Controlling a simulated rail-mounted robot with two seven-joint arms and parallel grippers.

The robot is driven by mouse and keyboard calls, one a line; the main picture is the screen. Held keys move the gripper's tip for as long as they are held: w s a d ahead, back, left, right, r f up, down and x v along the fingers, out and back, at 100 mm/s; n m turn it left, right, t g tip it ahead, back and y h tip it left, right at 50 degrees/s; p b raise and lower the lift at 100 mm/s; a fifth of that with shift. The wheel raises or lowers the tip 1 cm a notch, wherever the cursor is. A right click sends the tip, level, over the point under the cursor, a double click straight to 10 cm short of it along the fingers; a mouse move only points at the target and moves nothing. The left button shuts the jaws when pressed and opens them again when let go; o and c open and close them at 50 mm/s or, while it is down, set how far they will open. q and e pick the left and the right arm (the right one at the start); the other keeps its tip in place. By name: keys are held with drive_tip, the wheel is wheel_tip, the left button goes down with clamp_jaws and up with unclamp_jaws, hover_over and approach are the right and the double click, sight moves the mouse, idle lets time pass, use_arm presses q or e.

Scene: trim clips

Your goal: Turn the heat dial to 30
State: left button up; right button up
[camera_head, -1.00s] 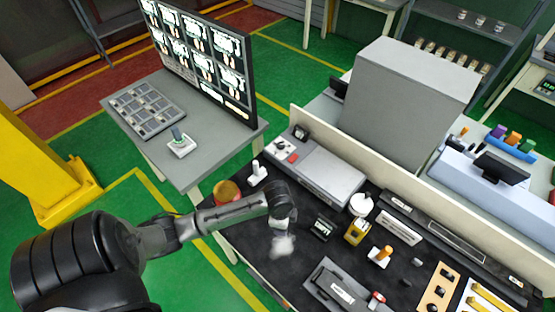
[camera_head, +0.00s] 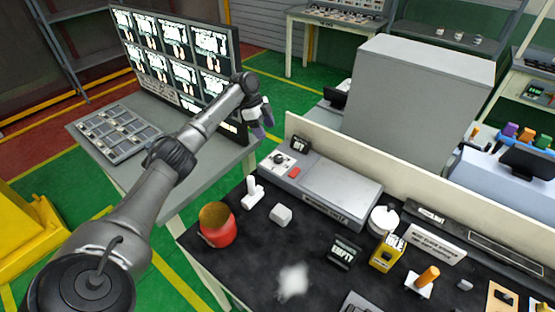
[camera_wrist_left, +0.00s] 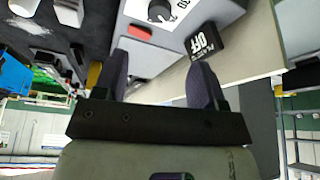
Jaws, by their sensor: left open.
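The heat dial (camera_head: 279,158) is a round dark knob on a white plate at the left end of a long grey machine (camera_head: 340,188). In the left wrist view the dial (camera_wrist_left: 160,10) shows at the top edge, partly cut off, with a printed number beside it that looks like 30. My left gripper (camera_head: 263,122) is in the air up and left of the dial, apart from it. In the wrist view its two dark fingers (camera_wrist_left: 160,66) are spread and empty. My right gripper is not in view.
A red button (camera_head: 294,172) sits beside the dial, and a small black OFF sign (camera_head: 301,143) stands behind it. A cream panel (camera_head: 400,170) runs along the back. A white block (camera_head: 280,215), white handle (camera_head: 253,192) and red pot (camera_head: 217,225) stand in front.

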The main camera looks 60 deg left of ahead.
sight(278, 158)
use_arm(q)
drive_tip(key=x, duration=1)
drive_tip(key=shift+d+f+b, duration=0.1)
drive_tip(key=shift+f+b, duration=0.1)
drive_tip(key=shift+b, duration=0.2)
drive_tip(key=shift+x, duration=0.85)
drive_tip(key=shift+f, duration=0.15)
drive_tip(key=shift+c, duration=0.3)
